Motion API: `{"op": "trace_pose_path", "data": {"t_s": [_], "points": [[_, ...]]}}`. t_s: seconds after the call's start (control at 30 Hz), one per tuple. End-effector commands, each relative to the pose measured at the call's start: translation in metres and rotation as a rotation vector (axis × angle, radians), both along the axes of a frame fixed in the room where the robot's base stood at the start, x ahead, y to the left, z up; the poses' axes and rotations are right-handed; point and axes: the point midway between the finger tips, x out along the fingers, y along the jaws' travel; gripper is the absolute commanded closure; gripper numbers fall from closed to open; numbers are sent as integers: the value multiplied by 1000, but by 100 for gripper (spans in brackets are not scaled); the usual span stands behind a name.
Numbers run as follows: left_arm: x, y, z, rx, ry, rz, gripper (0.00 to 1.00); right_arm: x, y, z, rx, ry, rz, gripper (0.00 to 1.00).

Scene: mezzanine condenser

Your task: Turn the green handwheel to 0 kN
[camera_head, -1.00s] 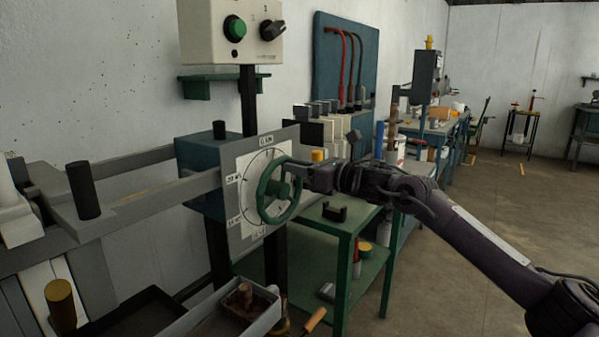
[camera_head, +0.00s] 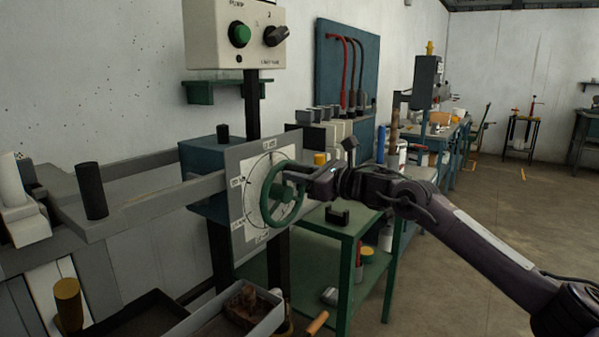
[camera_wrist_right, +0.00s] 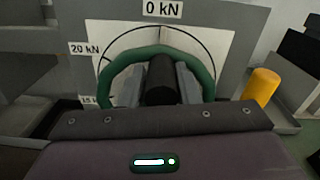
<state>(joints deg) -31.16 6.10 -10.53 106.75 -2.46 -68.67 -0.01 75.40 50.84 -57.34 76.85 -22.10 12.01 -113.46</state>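The green handwheel (camera_head: 283,194) is upright in front of a white dial plate (camera_head: 253,222) on the grey-blue machine. My right gripper (camera_head: 300,171) reaches it from the right in the head view. In the right wrist view, its two grey fingers (camera_wrist_right: 160,88) lie close on both sides of a dark cylinder (camera_wrist_right: 160,75) at the middle of the green handwheel (camera_wrist_right: 118,76), with no clear gap. The 0 kN label (camera_wrist_right: 162,9) is above the wheel and the 20 kN label (camera_wrist_right: 85,49) to its upper left. I cannot make out a pointer. My left gripper is out of view.
A control box (camera_head: 236,38) with a green button stands above the dial. A grey tray (camera_head: 262,322) lies below the wheel. A yellow cylinder (camera_wrist_right: 262,86) stands right of the wheel.

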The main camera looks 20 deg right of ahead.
Motion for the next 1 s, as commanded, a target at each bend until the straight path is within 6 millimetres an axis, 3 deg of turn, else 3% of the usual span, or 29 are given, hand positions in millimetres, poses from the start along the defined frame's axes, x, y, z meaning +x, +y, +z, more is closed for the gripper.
{"op": "trace_pose_path", "data": {"t_s": [0.13,0.47,0.8,1.0], "points": [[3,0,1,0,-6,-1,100,0,0,-1,1,1,0,53],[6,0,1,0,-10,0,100,-3,-5,1,3,-4,-3,53],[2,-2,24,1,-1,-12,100,-46,-38,-1,0,-2,-3,53],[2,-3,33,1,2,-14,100,-60,-47,0,0,-2,-1,53]]}}
